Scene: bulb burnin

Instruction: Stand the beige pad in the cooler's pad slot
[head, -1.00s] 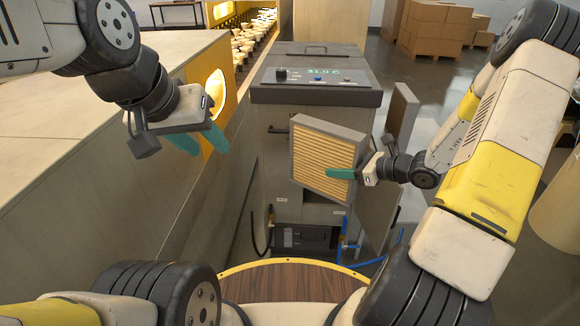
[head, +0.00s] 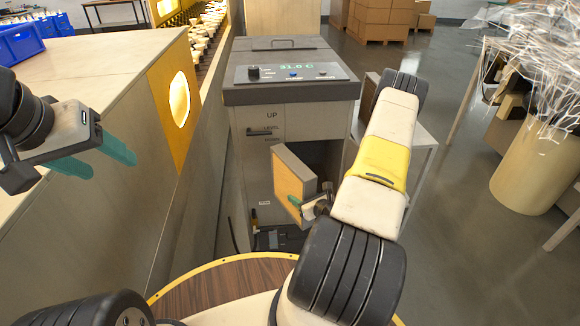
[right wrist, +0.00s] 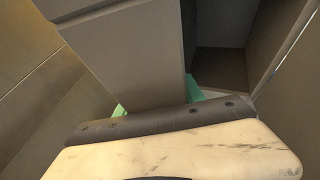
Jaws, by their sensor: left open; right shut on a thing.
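The beige pad (head: 290,183), in a grey frame, is upright and turned partly edge-on at the front of the grey cooler (head: 290,92). My right gripper (head: 298,203) is shut on the pad's lower right edge. In the right wrist view the pad's grey frame (right wrist: 125,50) sits between the green fingertips (right wrist: 155,100). A dark opening (head: 322,160) shows in the cooler's front, right of the pad; it also shows in the right wrist view (right wrist: 218,68). The pad looks outside it, and its slot cannot be made out. My left gripper (head: 95,160) is open and empty at the left.
A wooden-topped bench (head: 100,80) with a lit round window runs along the left, close to the cooler. An open panel (head: 368,95) stands at the cooler's right, behind my right arm. A bin of white strands (head: 535,165) stands far right.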

